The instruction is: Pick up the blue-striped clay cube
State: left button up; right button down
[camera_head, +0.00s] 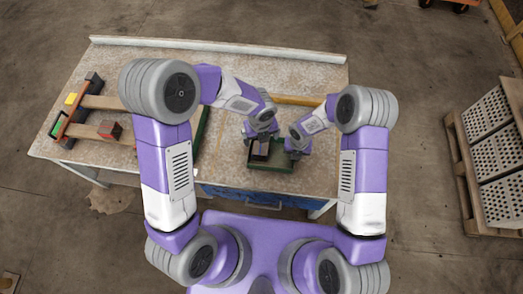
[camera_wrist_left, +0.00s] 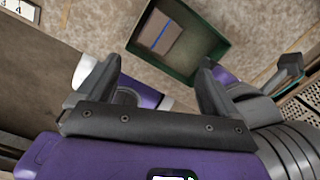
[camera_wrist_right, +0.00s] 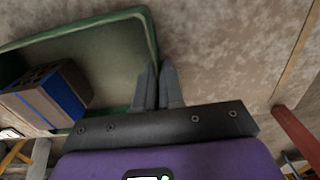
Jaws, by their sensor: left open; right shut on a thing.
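The blue-striped clay cube (camera_wrist_left: 157,36) is a brown block with a blue stripe, lying inside a green tray. In the right wrist view the cube (camera_wrist_right: 45,95) shows holes in one face. The tray (camera_wrist_left: 217,25) also shows in the head view (camera_head: 272,166), near the table's front edge. My left gripper (camera_wrist_left: 157,68) is open and empty, above and beside the tray, apart from the cube. My right gripper (camera_wrist_right: 157,75) is shut on the tray's rim (camera_wrist_right: 151,28). In the head view my left gripper (camera_head: 262,136) partly hides the cube.
A green edge (camera_head: 201,132) shows behind my left arm. A pallet of perforated blocks (camera_head: 490,140) stands right. The table's back is clear.

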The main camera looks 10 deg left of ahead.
pick_arm(q)
jog(key=r+m, duration=0.1)
jog(key=m, duration=0.3)
send_over(260, 148)
jog(key=shift+m+t, duration=0.3)
jog(key=shift+t, duration=0.1)
jog(key=f, duration=0.6)
jog(key=shift+s+d, duration=0.35)
jog(key=shift+s, duration=0.05)
jog(key=shift+w+a+f, duration=0.15)
jog(key=shift+f, duration=1.25)
jog(key=shift+w+a+f, duration=0.1)
jog(key=shift+a+f, duration=0.05)
jog(key=shift+f, duration=1.2)
jog(key=shift+c, duration=0.2)
jog(key=c, duration=1.1)
notch_tip(260, 148, up, 10)
